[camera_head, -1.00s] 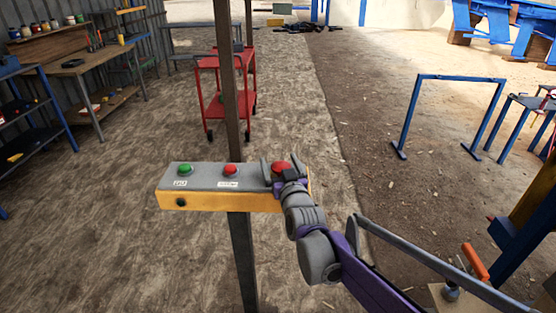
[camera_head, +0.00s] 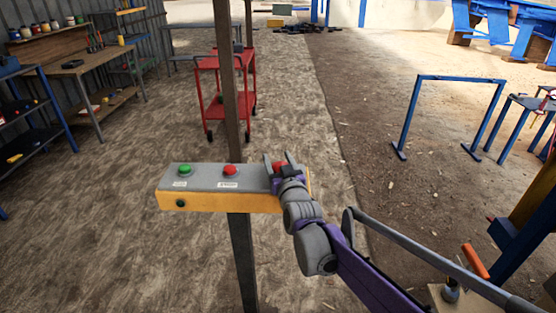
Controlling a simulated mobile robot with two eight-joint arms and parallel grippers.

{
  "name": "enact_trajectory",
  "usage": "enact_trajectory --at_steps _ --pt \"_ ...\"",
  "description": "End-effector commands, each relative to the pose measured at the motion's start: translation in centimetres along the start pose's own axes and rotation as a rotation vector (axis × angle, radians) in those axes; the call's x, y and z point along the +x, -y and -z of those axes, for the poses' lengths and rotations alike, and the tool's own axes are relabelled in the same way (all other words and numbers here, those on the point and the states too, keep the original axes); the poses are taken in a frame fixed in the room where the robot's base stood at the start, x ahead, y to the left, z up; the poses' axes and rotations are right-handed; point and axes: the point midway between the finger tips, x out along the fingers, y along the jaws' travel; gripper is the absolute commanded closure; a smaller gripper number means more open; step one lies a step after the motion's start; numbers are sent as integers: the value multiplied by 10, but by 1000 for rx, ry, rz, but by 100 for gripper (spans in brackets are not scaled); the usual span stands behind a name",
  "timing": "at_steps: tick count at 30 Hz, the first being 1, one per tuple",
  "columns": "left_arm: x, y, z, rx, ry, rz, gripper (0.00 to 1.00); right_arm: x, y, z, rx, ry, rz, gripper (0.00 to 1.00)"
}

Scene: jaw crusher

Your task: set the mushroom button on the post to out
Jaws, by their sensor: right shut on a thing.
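The control box (camera_head: 220,200) is yellow with a grey top and sits on a dark post (camera_head: 242,262). On its top are a green button (camera_head: 185,170), a smaller red button (camera_head: 230,170) and, at the right end, the red mushroom button (camera_head: 279,166). My right gripper (camera_head: 280,163) is at the mushroom button, its fingers shut on it. The gripper hides most of the button, so whether it is in or out cannot be seen. My left gripper is not in view.
A red cart (camera_head: 226,88) stands behind the box. A workbench (camera_head: 85,70) with shelves is at the left. A blue frame (camera_head: 450,80) stands at the right. An orange-handled lever (camera_head: 474,261) is at the lower right. The floor around the post is clear.

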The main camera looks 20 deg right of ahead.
Motion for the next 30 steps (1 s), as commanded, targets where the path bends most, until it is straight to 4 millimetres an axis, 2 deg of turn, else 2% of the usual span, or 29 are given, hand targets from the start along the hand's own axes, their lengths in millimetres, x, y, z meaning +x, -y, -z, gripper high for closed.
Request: enact_trajectory --at_steps 8,15,22,23,27,30 --pt "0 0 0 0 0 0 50 0 0 0 0 0 0 100" --pt "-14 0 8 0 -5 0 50 0 0 17 0 -1 0 100" --pt "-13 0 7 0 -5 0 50 0 0 16 0 -4 -1 100" --pt "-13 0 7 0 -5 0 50 0 0 16 0 -5 -1 32" --pt "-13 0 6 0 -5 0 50 0 0 16 0 -3 -1 7" --pt "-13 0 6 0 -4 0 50 0 0 15 0 -2 -1 5"
